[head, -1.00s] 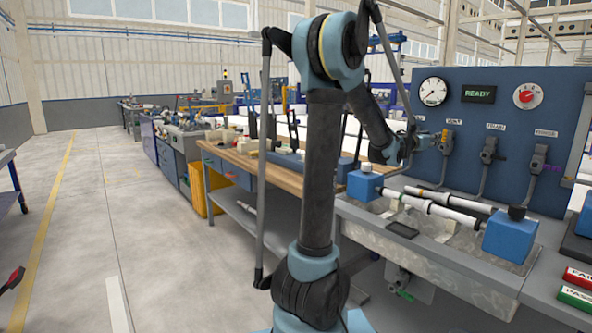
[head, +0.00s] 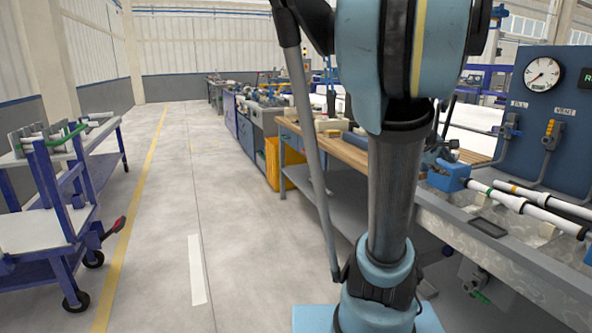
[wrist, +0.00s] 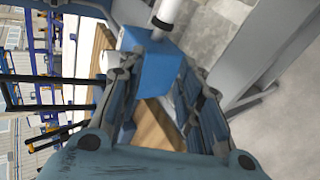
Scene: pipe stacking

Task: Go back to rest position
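My gripper (wrist: 156,78) shows in the wrist view with its two fingers spread apart and nothing held between them. Beyond the fingertips is a blue clamp block (wrist: 150,62) with a white pipe (wrist: 169,14) running from it. In the head view my upright arm fills the middle right and hides most of my gripper. White pipes (head: 528,207) lie side by side on the test bench to the right, by a blue block (head: 448,175).
A blue wheeled cart (head: 62,205) with pipes on top stands at the left. A grey test bench (head: 500,258) and a blue gauge panel (head: 545,110) are at the right. A wooden workbench (head: 345,152) stands behind. The floor between cart and benches is clear.

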